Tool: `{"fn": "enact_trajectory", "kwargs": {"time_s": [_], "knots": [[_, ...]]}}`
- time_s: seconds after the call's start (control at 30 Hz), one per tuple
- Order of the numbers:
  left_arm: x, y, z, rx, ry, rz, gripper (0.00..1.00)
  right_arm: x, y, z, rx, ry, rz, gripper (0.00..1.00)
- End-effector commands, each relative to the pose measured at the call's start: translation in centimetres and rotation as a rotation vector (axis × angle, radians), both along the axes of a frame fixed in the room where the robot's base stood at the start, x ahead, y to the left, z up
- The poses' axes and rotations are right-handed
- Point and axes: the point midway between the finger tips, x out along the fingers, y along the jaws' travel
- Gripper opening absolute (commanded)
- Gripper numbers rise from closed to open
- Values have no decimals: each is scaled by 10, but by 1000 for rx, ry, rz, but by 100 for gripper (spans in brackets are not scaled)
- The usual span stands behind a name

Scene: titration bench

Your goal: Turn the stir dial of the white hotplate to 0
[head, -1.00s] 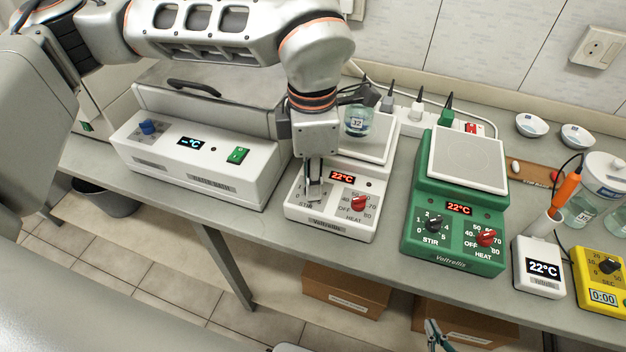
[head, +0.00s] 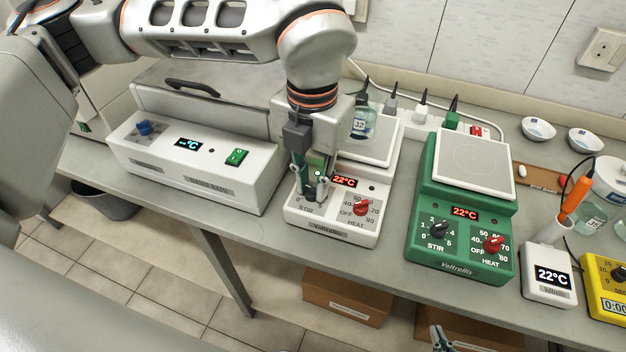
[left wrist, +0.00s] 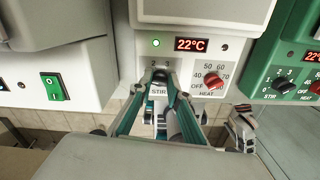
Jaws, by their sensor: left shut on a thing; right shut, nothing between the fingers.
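The white hotplate (head: 333,228) stands mid-bench with a beaker on its plate. Its display reads 22°C and a small green light glows in the left wrist view. My left gripper (head: 310,191) points down at the STIR side of its front panel. Its fingers are shut on the dark stir dial (left wrist: 161,74), one on each side. They hide most of the dial and its scale, so I cannot tell where its pointer stands. The red heat dial (head: 361,206) is to the right, clear of the fingers. My right gripper (head: 439,338) is shut and empty, low in front of the bench.
A green hotplate (head: 462,262) stands close on the right, and a white water bath (head: 195,165) close on the left. A white meter (head: 549,275) and a yellow timer (head: 606,290) are farther right. Bare bench edge (head: 385,262) runs in front.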

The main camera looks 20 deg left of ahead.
Motion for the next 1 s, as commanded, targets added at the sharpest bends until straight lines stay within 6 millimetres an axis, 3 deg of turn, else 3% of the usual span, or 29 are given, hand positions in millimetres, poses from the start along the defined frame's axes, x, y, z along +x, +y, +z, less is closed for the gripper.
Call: {"fn": "enact_trajectory", "kwargs": {"time_s": [0.6, 1.0], "knots": [[0, 1, 1, -1, -1, 553, 0, -1, -1, -5, -6, 5, 1, 0], [0, 2, 1, -1, -2, 740, 0, -1, -2, -6, -7, 5, 1, 0]]}}
